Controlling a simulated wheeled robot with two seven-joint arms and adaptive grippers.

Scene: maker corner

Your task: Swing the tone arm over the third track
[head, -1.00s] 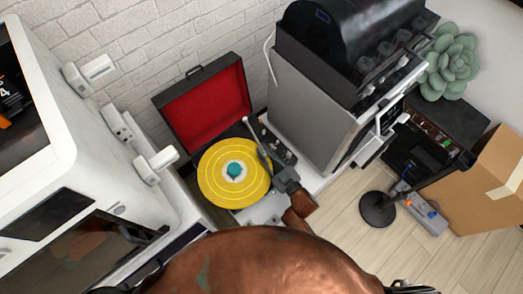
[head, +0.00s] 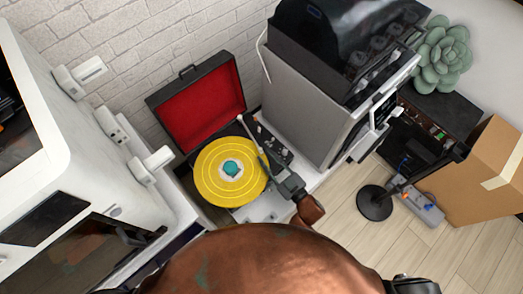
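An open record player with a red-lined lid (head: 200,108) stands by the brick wall. A yellow record (head: 211,189) with paler rings and a teal centre lies on its platter. The thin tone arm (head: 252,139) runs from its pivot at the back down to the record's right edge. My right gripper (head: 279,177) is at the right side of the deck, close to the tone arm's front end. Whether it touches the tone arm, and whether its fingers are open, is too small to tell. My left gripper is not in view.
A large grey-and-black machine (head: 310,100) stands close to the right of the player. A white machine (head: 60,150) stands on the left. A cardboard box (head: 480,185), a round black stand base (head: 376,204) and a power strip (head: 420,205) are at the right.

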